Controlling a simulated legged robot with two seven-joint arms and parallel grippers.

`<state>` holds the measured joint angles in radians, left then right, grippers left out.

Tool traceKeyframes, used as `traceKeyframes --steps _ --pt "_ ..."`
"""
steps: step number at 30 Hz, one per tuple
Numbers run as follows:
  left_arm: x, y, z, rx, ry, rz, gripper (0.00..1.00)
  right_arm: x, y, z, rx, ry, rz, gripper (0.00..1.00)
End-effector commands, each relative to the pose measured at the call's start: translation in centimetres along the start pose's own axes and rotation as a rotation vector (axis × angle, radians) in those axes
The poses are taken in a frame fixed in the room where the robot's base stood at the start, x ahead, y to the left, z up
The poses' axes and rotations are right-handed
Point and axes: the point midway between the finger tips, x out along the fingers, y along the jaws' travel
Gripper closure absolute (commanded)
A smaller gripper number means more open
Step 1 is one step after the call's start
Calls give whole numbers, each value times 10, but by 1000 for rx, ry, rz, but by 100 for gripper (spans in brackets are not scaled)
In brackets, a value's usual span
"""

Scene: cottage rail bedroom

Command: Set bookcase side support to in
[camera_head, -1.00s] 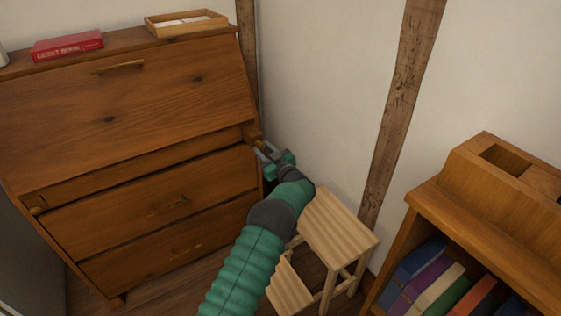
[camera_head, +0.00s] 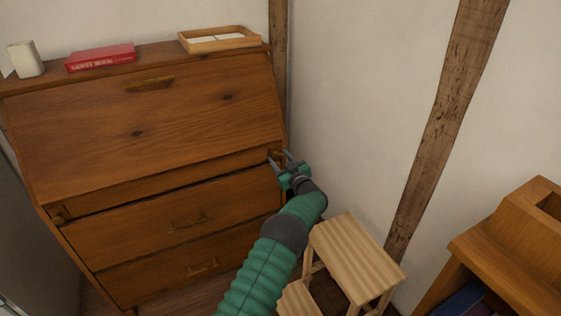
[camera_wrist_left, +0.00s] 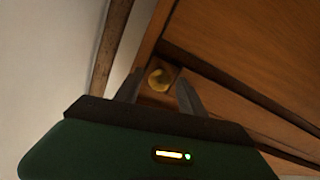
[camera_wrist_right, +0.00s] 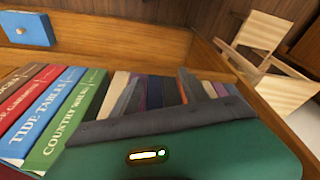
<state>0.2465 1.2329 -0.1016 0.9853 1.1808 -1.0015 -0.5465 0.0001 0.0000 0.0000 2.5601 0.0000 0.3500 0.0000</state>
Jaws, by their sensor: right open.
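The brown wooden bureau (camera_head: 140,120) stands at the left with its slanted front up. A matching knobbed support end (camera_head: 59,216) is at the left side. My left gripper (camera_head: 281,160) is open, its fingers either side of the right knob in view; contact cannot be told. My right gripper (camera_wrist_right: 158,92) is open above books, outside the head view.
A wooden shelf unit (camera_head: 510,250) is at the right; books (camera_wrist_right: 60,115) show in the right wrist view. A red book (camera_head: 101,57) and tray (camera_head: 219,38) lie on the bureau.

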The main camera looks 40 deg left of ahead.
Motion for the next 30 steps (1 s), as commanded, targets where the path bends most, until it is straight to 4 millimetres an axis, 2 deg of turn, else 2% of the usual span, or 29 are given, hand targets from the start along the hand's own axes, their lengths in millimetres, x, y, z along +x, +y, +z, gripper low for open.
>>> traceKeyframes --steps 9,13,17,24,30 --pt "-1 0 2 2 -4 -1 48 0 0 0 0 0 0 48" --pt "-14 1 1 3 -8 0 48 -7 0 -2 0 0 0 48" --pt "-44 2 -1 5 -8 2 48 -19 0 -5 0 0 0 48" --pt "-116 2 0 5 -7 3 48 -40 0 -9 0 0 0 48" --pt "-158 1 2 3 -6 1 48 -48 0 -11 0 0 0 48"
